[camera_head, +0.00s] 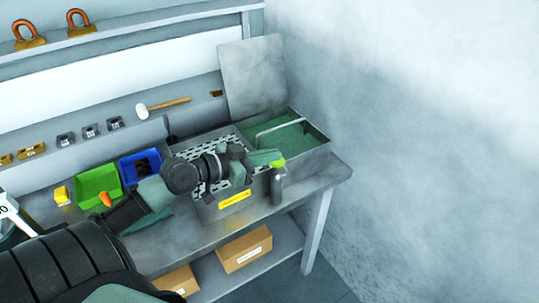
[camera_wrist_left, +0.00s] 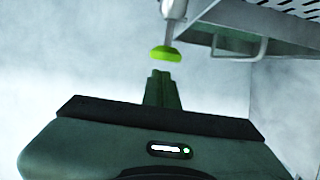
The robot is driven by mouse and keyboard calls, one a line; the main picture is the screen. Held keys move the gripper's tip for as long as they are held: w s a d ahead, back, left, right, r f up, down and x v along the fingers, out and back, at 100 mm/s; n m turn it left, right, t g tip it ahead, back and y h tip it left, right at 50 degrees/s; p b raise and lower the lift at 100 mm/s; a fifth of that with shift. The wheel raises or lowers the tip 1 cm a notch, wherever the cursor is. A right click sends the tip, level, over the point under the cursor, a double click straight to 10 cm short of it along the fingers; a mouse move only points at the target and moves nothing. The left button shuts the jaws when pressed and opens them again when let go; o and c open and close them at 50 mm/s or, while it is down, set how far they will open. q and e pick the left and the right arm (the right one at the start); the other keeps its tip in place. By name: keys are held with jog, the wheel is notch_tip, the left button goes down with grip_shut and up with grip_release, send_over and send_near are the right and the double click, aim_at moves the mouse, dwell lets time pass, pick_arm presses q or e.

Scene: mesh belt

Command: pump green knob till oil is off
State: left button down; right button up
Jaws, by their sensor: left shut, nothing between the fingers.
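The bright green knob (camera_head: 278,163) tops a dark grey upright pump body (camera_head: 277,188) at the front of the bench, beside a metal tank. The knob also shows in the left wrist view (camera_wrist_left: 166,54), on a pale shaft. My left gripper (camera_head: 264,157) reaches in from the left and is shut and empty. Its fingertips (camera_wrist_left: 161,76) are very close to the knob; whether they touch it I cannot tell. My arm hides part of the tank. No separate oil is clearly visible. My right gripper is not in view.
The tank has a perforated top (camera_head: 198,150) and a yellow label (camera_head: 234,199). A green-floored basin (camera_head: 318,147) with a metal handle adjoins it. Green (camera_head: 97,186) and blue (camera_head: 140,167) bins stand left. A mallet (camera_head: 163,107) lies behind. Cardboard boxes (camera_head: 244,248) sit below.

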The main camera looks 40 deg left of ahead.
pick_arm(q)
jog(key=shift+f, duration=0.45)
notch_tip(320, 180, down, 3)
jog(key=b, duration=0.3)
jog(key=shift+s, duration=0.1)
